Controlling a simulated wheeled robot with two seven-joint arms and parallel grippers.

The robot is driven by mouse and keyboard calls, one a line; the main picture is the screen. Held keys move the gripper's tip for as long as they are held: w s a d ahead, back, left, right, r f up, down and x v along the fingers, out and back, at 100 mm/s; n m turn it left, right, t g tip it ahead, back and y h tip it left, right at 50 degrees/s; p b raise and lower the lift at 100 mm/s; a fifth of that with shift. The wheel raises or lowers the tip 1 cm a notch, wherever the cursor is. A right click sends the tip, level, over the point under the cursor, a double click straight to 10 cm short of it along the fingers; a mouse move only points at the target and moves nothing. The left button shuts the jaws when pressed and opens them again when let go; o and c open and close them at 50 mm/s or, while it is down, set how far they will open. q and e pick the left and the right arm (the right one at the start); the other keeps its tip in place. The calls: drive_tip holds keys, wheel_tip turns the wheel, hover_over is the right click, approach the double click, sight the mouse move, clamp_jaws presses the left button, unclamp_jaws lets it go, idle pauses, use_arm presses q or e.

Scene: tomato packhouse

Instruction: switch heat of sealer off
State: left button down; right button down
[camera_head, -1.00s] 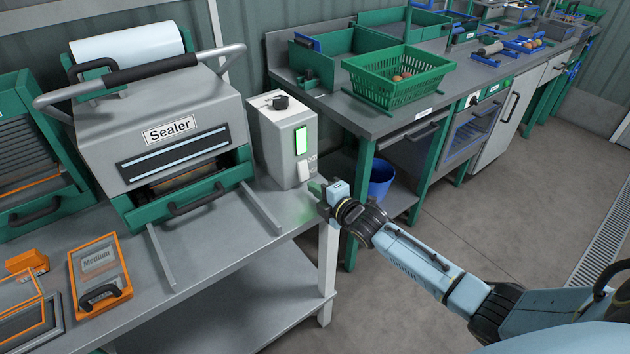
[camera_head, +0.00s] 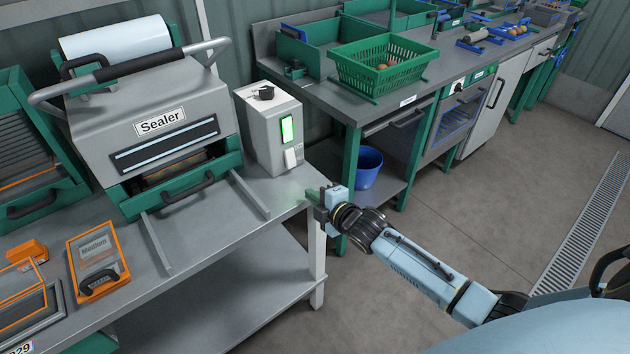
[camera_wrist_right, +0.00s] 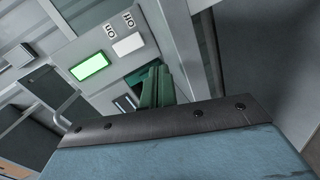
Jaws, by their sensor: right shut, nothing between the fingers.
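The sealer (camera_head: 150,105) is a grey machine with green trim on the bench at left. A green light (camera_head: 287,129) glows on the box's face. Below it is a white switch (camera_head: 290,157); in the right wrist view the switch (camera_wrist_right: 128,43) has On and Off labels beside it, and the green light (camera_wrist_right: 90,67) is lit. My right gripper (camera_head: 313,197) is shut and empty, low and right of the switch, apart from it. Its green fingers (camera_wrist_right: 157,88) show in the wrist view. My left gripper is out of view.
The sealer's bench (camera_head: 225,230) ends just by my right gripper. An orange tray marked Medium (camera_head: 97,263) lies at its front left. Behind stands another bench with a green basket (camera_head: 375,75) and a blue bin (camera_head: 368,165) below. The floor at right is clear.

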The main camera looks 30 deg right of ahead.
drive_tip(key=s+a+f+m+g+h, duration=0.1)
drive_tip(key=s+a+f+m+g, duration=0.2)
drive_tip(key=s, duration=0.4)
drive_tip(key=s+f+m+g, duration=0.1)
drive_tip(key=s+m+g, duration=0.2)
drive_tip(key=s+m, duration=0.35)
drive_tip(key=s+a+f+m+g+h, duration=0.1)
drive_tip(key=s+a+f+m+g, duration=0.1)
drive_tip(key=s, duration=0.7)
drive_tip(key=s+d+f+m+g, duration=0.1)
drive_tip(key=s+f+g, duration=0.1)
drive_tip(key=s+f, duration=0.65)
drive_tip(key=s+d+f+m+g, duration=0.1)
drive_tip(key=s+f+m+g, duration=0.15)
drive_tip(key=f, duration=1.15)
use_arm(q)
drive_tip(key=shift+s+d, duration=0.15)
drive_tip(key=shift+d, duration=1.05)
use_arm(e)
drive_tip(key=s+f, duration=0.5)
drive_tip(key=s, duration=0.3)
drive_tip(key=s+d+f+g, duration=0.1)
drive_tip(key=s+f, duration=0.4)
drive_tip(key=s, duration=0.4)
drive_tip(key=shift+d+f+h, duration=0.15)
drive_tip(key=shift+d+h, duration=0.05)
drive_tip(key=shift+h, duration=0.1)
